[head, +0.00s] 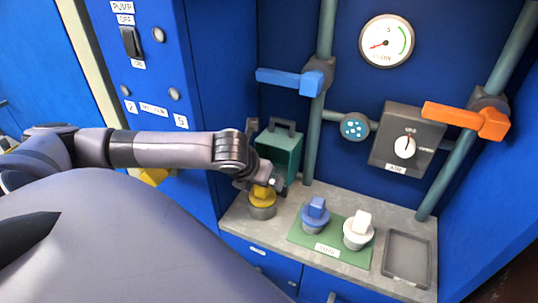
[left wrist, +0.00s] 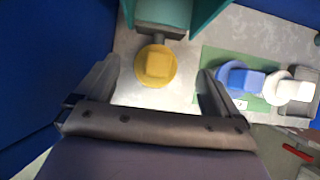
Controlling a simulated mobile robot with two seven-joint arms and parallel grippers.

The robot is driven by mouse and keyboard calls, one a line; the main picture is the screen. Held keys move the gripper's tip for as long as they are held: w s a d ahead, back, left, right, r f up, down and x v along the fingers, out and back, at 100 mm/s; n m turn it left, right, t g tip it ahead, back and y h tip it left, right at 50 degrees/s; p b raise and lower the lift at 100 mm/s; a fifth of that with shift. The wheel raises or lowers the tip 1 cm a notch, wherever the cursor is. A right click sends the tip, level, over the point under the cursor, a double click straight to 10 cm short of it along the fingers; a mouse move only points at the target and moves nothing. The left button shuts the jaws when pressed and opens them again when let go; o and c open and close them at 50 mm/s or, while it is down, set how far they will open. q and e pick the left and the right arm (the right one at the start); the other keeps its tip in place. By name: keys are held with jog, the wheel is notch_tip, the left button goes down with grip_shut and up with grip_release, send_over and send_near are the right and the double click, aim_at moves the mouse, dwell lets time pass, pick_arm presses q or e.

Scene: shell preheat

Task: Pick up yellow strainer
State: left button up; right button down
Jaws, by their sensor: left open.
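The yellow strainer (head: 262,196) stands on the left part of the grey counter, its yellow top above a grey base. In the left wrist view the yellow strainer (left wrist: 156,66) lies ahead, between the two finger lines and beyond the fingertips. My left gripper (head: 262,180) is just above it in the head view, and its fingers partly cover the top. In the left wrist view my left gripper (left wrist: 158,80) is open and empty, one finger on each side. I cannot tell whether a finger touches it. My right gripper is in neither view.
A teal open box (head: 280,150) stands right behind the strainer. A blue-topped strainer (head: 315,212) and a white-topped one (head: 358,230) stand on a green mat (head: 300,236) to the right. A grey tray (head: 407,283) lies at far right. Blue cabinet walls enclose the counter.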

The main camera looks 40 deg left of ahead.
aim_at(263, 195)
pick_arm(q)
jog(key=x, duration=0.6)
jog(key=shift+s+f+b, duration=0.1)
jog(key=shift+f+b, duration=0.2)
jog(key=shift+f, duration=0.05)
jog(key=shift+c, duration=0.4)
jog(key=c, duration=1.2)
